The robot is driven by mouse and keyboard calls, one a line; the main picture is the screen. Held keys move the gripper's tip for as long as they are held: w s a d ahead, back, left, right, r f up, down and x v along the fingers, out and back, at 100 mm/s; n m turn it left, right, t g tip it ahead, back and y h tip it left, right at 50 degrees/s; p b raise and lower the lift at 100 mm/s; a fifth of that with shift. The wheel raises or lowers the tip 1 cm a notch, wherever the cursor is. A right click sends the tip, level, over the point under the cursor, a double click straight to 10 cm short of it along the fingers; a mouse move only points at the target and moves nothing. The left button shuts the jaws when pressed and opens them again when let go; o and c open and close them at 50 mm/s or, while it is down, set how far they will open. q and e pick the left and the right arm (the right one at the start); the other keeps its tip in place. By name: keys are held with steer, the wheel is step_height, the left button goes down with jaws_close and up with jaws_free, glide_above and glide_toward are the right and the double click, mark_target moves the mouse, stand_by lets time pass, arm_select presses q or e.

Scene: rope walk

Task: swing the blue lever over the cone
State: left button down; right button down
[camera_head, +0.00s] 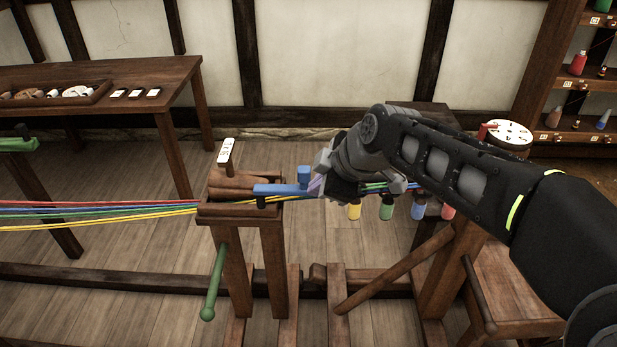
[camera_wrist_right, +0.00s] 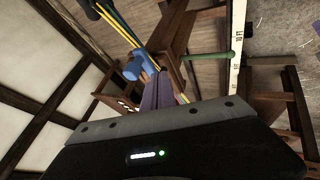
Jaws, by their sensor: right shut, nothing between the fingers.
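The blue lever (camera_head: 275,189) lies level along the top of the wooden trestle head (camera_head: 240,212), with a short blue knob (camera_head: 304,176) standing up near its right end. A rounded wooden piece (camera_head: 238,183), possibly the cone, sits on the trestle head behind the lever's left part. My right gripper (camera_head: 317,187) is shut and empty, its fingers at the lever's knob end; I cannot tell whether they touch. The right wrist view shows the blue lever (camera_wrist_right: 146,62) just beyond the purple fingertips (camera_wrist_right: 155,90). My left gripper is out of view.
Red, blue, green and yellow strands (camera_head: 100,211) run in from the left to the trestle. A green handle (camera_head: 214,285) hangs below its left side. Coloured bobbins (camera_head: 387,207) hang to the right under my arm. A side table (camera_head: 130,75) stands behind.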

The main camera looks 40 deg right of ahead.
mark_target(309, 180)
steer(key=w+f, duration=0.1)
steer(key=w, duration=0.1)
steer(key=w+d+f+p, duration=0.1)
steer(key=w, duration=0.1)
steer(key=w+d+f+p, duration=0.1)
steer(key=w+f, duration=0.1)
steer(key=shift+w+d, duration=0.1)
steer(key=shift+d, duration=0.05)
stand_by(0.3)
